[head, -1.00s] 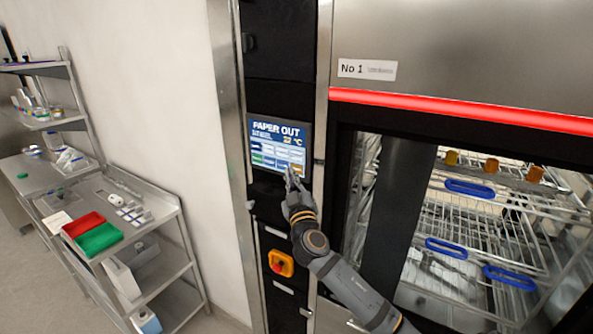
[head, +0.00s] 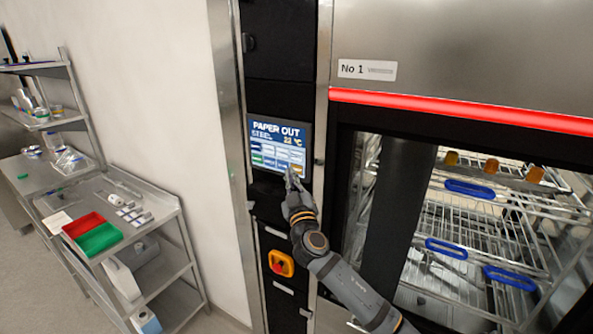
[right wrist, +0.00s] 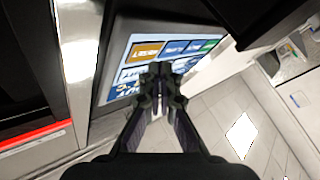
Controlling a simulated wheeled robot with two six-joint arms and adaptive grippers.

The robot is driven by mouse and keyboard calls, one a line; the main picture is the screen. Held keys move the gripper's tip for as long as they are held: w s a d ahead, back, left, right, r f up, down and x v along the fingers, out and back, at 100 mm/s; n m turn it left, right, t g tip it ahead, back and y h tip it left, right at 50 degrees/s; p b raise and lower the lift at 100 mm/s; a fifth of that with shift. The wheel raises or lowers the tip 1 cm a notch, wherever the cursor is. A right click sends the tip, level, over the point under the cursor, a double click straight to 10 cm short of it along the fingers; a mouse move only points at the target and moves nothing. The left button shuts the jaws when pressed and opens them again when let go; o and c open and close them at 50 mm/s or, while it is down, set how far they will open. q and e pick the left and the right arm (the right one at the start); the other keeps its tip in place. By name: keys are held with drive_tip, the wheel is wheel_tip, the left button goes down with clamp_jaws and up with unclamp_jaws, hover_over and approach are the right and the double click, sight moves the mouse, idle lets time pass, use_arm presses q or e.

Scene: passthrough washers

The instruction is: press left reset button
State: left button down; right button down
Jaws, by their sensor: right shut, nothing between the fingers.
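No button legible as reset shows. My left gripper is not in view.
An orange-red rotary switch (head: 281,263) sits on the black panel below the screen. The washer's glass door, with wire racks (head: 470,235) behind it, is at right. A steel cart (head: 150,205) with red and green trays stands at left.

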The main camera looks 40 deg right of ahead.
drive_tip(key=shift+w+d+b, duration=0.15)
drive_tip(key=shift+d+b, duration=0.15)
drive_tip(key=shift+d, duration=0.1)
drive_tip(key=shift+w+d+b, duration=0.15)
drive_tip(key=shift+d+b, duration=0.15)
idle(0.6)
idle(0.4)
drive_tip(key=shift+s+a, duration=0.25)
drive_tip(key=shift+a, duration=0.5)
drive_tip(key=a, duration=0.1)
drive_tip(key=s+a, duration=0.1)
drive_tip(key=a, duration=0.1)
drive_tip(key=s+a, duration=0.1)
drive_tip(key=shift+a, duration=0.3)
